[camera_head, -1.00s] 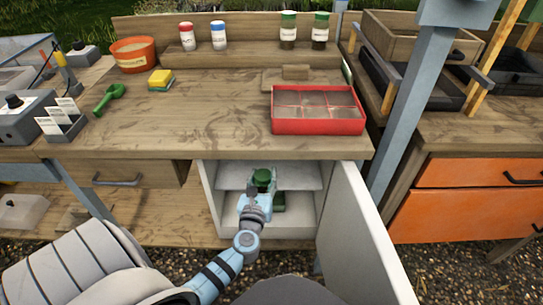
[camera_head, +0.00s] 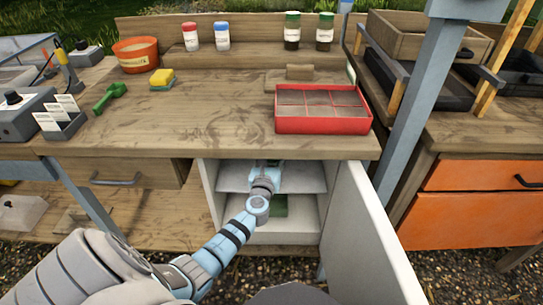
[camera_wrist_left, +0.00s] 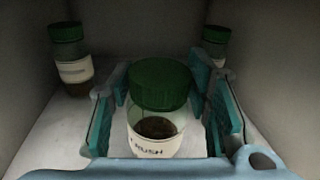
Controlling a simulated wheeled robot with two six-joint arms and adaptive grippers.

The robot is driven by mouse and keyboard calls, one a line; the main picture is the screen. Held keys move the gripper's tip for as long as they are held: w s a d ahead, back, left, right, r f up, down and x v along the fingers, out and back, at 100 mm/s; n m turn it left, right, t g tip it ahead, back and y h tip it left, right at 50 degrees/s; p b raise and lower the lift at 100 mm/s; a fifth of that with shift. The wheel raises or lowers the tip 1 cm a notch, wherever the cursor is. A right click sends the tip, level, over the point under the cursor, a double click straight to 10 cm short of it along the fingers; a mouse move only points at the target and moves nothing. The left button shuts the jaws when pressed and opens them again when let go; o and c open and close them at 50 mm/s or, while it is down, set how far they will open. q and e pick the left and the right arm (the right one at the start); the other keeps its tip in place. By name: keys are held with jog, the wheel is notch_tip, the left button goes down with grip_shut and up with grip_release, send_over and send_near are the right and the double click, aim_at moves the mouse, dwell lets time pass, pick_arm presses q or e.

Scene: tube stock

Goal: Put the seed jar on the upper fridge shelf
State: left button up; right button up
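The seed jar (camera_wrist_left: 157,110), clear with a green lid, dark contents and a white label, stands upright on the upper fridge shelf (camera_wrist_left: 45,135) in the left wrist view. My left gripper (camera_wrist_left: 163,90) has its teal fingers on either side of the jar, with visible gaps between them and it, so it looks open. In the head view my left gripper (camera_head: 266,165) reaches into the upper part of the open fridge (camera_head: 210,195), and the jar is hidden there. My right gripper is not in view.
Two more green-lidded jars stand farther back, at left (camera_wrist_left: 70,60) and right (camera_wrist_left: 214,45). A green item (camera_head: 281,205) is on the lower level. The fridge door (camera_head: 365,235) stands open at right. A red tray (camera_head: 320,123) sits on the bench above.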

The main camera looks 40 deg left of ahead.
pick_arm(q)
jog(key=shift+o, duration=0.9)
